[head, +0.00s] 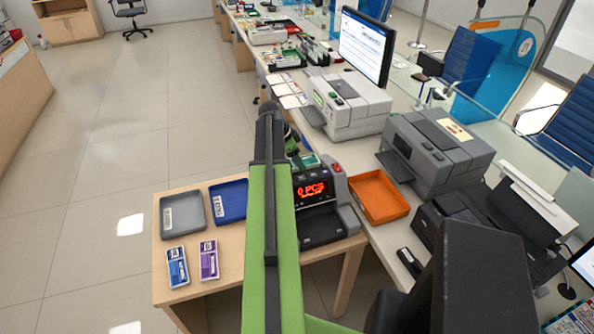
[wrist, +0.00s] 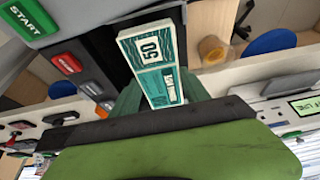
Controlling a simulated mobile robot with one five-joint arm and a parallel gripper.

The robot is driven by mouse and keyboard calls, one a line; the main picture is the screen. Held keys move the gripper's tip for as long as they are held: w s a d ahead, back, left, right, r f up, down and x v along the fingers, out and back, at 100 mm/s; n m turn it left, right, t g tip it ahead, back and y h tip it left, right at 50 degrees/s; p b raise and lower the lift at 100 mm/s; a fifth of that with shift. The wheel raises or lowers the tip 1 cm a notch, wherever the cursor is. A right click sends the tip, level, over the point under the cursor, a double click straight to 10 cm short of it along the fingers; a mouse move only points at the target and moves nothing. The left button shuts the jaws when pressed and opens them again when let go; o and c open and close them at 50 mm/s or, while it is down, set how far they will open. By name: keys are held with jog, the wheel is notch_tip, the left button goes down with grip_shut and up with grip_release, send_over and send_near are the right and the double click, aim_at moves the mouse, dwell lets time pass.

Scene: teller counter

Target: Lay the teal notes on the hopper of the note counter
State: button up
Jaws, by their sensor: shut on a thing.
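The note counter (head: 318,222) is dark grey with a red display reading 0 PCS. Its panel with a green START button (wrist: 35,16) is at the upper left of the wrist view. My arm hides much of the counter's left side and hopper. I cannot tell whether the notes touch the hopper.
A grey tray (head: 182,232) and a blue tray (head: 243,212) are left of the counter, with blue notes (head: 177,266) and purple notes (head: 208,260) in front. An orange tray (head: 358,221) is at right. Printers (head: 432,182) stand beyond. Open floor lies left.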

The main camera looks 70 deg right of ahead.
notch_tip(320, 180, down, 3)
jog(key=shift+f+b, duration=0.1)
jog(key=shift+b, duration=0.85)
jog(key=shift+r, duration=0.25)
jog(key=shift+f, duration=0.25)
jog(key=o, duration=1.6)
jog(key=shift+r, duration=0.1)
jog(key=shift+r+p, duration=0.3)
jog(key=shift+p, duration=0.1)
jog(key=p+v, duration=1.1)
jog(key=shift+w+a+r, duration=0.1)
jog(key=shift+r, duration=0.3)
jog(key=shift+f, duration=0.1)
jog(key=shift+w, duration=0.1)
